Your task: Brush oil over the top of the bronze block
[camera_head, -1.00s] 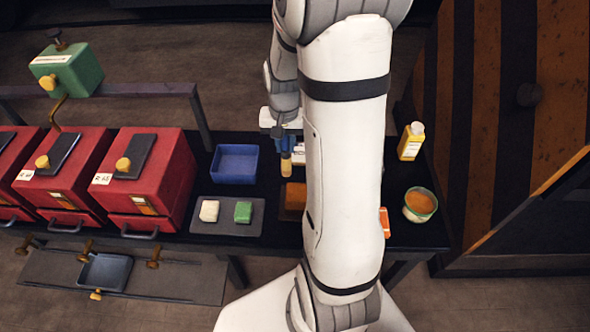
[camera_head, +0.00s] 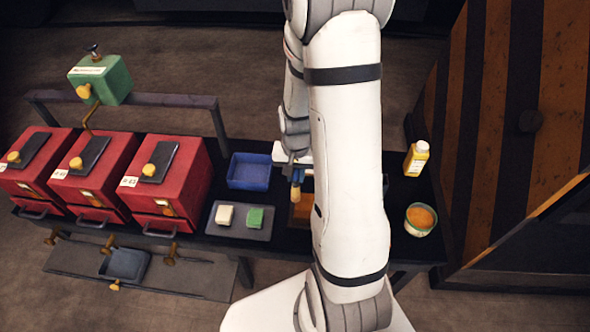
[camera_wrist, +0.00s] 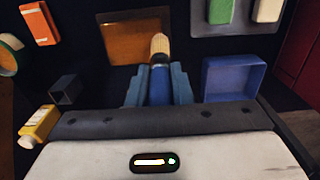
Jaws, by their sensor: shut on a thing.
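My gripper (camera_wrist: 159,86) is shut on a brush with a blue handle (camera_wrist: 160,84) and pale bristles (camera_wrist: 160,46). In the head view, my gripper (camera_head: 297,174) and the bristles (camera_head: 295,194) show just left of my arm. The bronze block (camera_wrist: 133,42) is a brown-orange square with a darker rim on the black bench. The bristle tip overlaps its right part in the wrist view; I cannot tell whether they touch. In the head view, my arm hides much of the block (camera_head: 301,213). An open bowl with orange contents (camera_head: 421,217) stands at the bench's right.
A blue open tray (camera_head: 249,171) and a grey mat (camera_head: 222,233) with white and green blocks lie left of the block. A yellow bottle (camera_head: 416,159) stands behind the bowl. An orange packet (camera_wrist: 40,23) lies between block and bowl. Red boxes (camera_head: 170,185) line the left.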

